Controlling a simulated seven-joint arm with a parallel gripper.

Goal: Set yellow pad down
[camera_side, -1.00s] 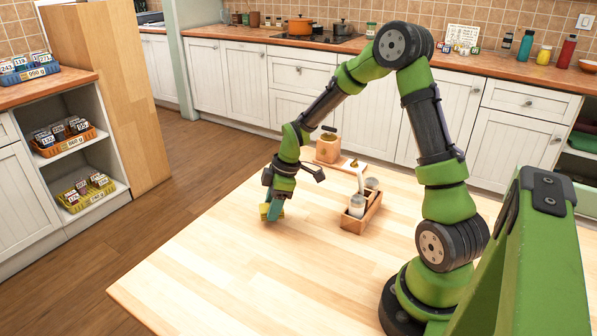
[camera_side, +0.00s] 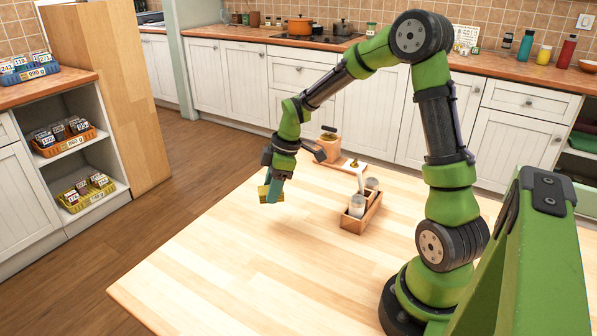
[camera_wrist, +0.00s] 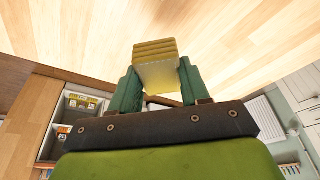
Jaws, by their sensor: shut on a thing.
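The yellow pad (camera_side: 263,193) is between the teal fingers of my gripper (camera_side: 272,191), above the left part of the wooden table (camera_side: 225,255). In the wrist view, the pad (camera_wrist: 156,52) shows a ridged yellow end, and the two fingers of my gripper (camera_wrist: 158,72) press on its sides. The pad is clear of the tabletop, with a faint shadow on the wood below and to the right. Part of the pad is hidden by the fingers in the side view.
A wooden caddy (camera_side: 350,223) with pale jars stands to the right of my gripper. The front and left of the table are bare. The table's left edge is close to my gripper.

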